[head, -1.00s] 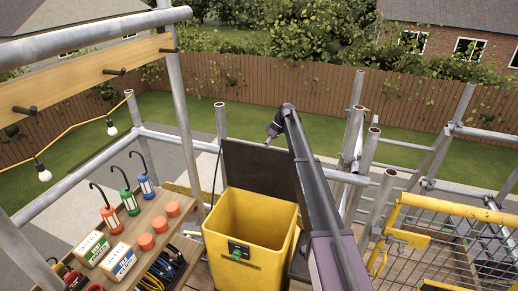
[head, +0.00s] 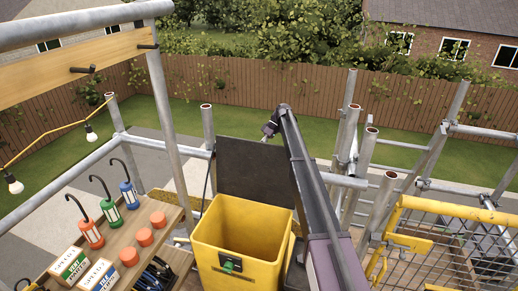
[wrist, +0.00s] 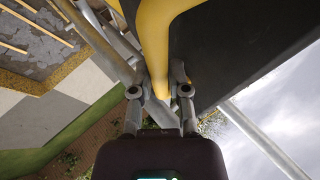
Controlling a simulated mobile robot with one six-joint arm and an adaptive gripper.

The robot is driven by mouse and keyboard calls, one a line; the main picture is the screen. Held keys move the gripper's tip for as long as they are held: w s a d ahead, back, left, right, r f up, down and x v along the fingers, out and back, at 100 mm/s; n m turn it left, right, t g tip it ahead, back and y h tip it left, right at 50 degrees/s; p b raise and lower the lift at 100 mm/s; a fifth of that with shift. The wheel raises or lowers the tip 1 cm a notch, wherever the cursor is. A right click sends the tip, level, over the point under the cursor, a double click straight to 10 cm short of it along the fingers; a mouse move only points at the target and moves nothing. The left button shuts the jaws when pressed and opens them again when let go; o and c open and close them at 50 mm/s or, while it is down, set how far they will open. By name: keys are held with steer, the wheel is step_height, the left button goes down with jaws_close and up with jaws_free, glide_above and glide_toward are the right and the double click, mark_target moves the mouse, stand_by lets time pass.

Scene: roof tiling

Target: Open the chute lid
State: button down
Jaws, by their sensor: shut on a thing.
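The yellow chute (head: 205,265) stands in front of me with its square mouth uncovered. Its dark lid (head: 245,165) stands raised, about upright, at the back edge of the mouth. My arm reaches over the chute's right side and bends down at the lid's top edge; the head view does not clearly show the fingertips. In the wrist view my gripper (wrist: 160,92) is shut on a yellow handle (wrist: 158,70), with a finger on each side. The dark lid panel (wrist: 245,45) fills the upper right of that view.
A wooden shelf (head: 125,235) with lamps, orange caps and boxes stands left of the chute. Scaffold poles (head: 365,160) rise close to the right of my arm. A yellow mesh gate (head: 450,216) is at the right. Lawn and a fence lie beyond.

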steer(key=shift+s+d, duration=0.1)
steer(key=shift+s, duration=0.05)
steer(key=c, duration=0.6)
jaws_free()
steer(key=shift+w+r, duration=0.15)
steer(key=shift+w, duration=0.1)
